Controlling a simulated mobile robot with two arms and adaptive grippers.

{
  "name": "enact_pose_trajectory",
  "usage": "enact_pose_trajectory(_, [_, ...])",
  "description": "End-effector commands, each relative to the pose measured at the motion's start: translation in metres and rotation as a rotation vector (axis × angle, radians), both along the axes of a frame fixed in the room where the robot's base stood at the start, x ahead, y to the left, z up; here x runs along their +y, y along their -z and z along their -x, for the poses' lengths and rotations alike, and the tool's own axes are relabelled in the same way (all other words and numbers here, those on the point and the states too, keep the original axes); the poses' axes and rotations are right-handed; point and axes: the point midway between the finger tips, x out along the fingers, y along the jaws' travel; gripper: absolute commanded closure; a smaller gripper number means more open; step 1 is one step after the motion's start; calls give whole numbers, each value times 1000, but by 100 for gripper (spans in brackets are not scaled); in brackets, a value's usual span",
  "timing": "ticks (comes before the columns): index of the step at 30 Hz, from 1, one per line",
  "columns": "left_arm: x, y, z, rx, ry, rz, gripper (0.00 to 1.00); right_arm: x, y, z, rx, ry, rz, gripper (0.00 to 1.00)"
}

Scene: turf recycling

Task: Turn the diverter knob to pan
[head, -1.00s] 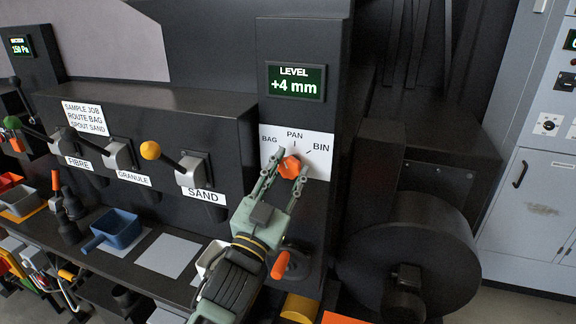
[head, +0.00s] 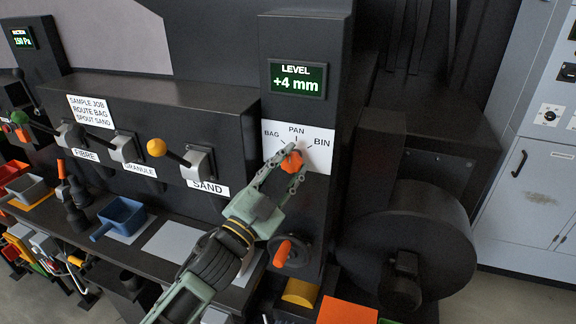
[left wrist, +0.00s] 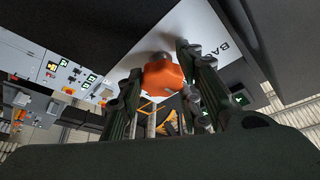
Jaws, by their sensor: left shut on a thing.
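The orange diverter knob (head: 291,161) sits on a white dial plate (head: 318,158) marked BAG, PAN and BIN, on the dark column below the level display. My left gripper (head: 287,166) reaches up from below and is shut on the knob. In the left wrist view the knob (left wrist: 161,77) shows between the two fingers of my left gripper (left wrist: 155,85). The fingers partly cover the knob, so its exact pointing direction is hard to tell. My right gripper is not in view.
The level display (head: 297,79) reads +4 mm. A blue scoop (head: 120,217) lies on the shelf. An orange-handled wheel (head: 284,252) is just below my gripper.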

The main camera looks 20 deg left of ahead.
Motion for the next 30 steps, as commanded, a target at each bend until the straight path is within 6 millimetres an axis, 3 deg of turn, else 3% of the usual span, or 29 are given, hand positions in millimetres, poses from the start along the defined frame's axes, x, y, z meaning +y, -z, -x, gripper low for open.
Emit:
enact_pose_trajectory(6, [-3,7,0,14,4,-1,94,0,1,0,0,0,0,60])
enact_pose_trajectory(7, [-3,7,0,14,4,0,65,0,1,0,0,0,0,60])
enact_pose_trajectory(12, [-2,6,0,12,2,0,52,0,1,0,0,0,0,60])
enact_pose_trajectory(23, [0,5,4,8,2,2,52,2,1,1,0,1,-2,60])
enact_pose_trajectory(30, [10,17,37,11,1,3,52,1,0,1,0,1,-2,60])
